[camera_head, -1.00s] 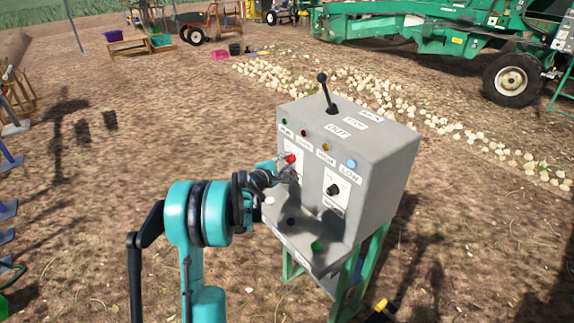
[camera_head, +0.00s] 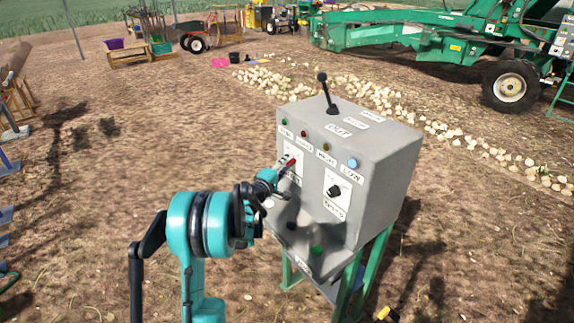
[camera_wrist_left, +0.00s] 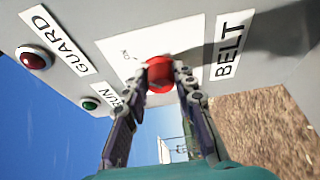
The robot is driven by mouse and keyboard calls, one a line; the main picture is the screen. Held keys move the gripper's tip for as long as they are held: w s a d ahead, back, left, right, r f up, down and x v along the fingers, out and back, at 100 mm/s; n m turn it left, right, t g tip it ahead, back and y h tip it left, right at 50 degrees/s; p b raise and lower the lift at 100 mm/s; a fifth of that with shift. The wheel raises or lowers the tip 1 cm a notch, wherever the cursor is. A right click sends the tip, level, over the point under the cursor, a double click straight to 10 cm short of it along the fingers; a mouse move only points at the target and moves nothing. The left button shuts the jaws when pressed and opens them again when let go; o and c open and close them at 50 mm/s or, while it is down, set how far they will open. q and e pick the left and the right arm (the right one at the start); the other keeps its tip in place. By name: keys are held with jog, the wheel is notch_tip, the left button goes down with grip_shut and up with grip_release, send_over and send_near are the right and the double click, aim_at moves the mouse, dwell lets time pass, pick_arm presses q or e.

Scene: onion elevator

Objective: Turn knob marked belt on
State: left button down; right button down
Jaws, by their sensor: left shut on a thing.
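The grey control box (camera_head: 385,165) stands on a green frame in the head view. The red belt knob (camera_wrist_left: 159,74) sits on a white plate beside the label BELT (camera_wrist_left: 231,45) in the left wrist view. My left gripper (camera_head: 285,167) reaches the box's front face from the left. In the left wrist view its two fingers (camera_wrist_left: 162,82) are closed on the red knob, one on each side. The knob's pointer direction is hidden. A black knob (camera_head: 335,191) sits on another plate to the right. My right gripper is not in view.
A black lever (camera_head: 323,82) stands on top of the box. Small coloured lights, including a blue one (camera_head: 352,162), line the upper front. A green button (camera_head: 317,249) is on the lower ledge. Onions (camera_head: 400,112) lie behind, near a green machine (camera_head: 420,35).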

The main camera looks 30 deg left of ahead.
pick_arm(q)
jog(key=c, duration=1.2)
grip_release()
jog(key=s, duration=1.2)
jog(key=shift+f, duration=0.1)
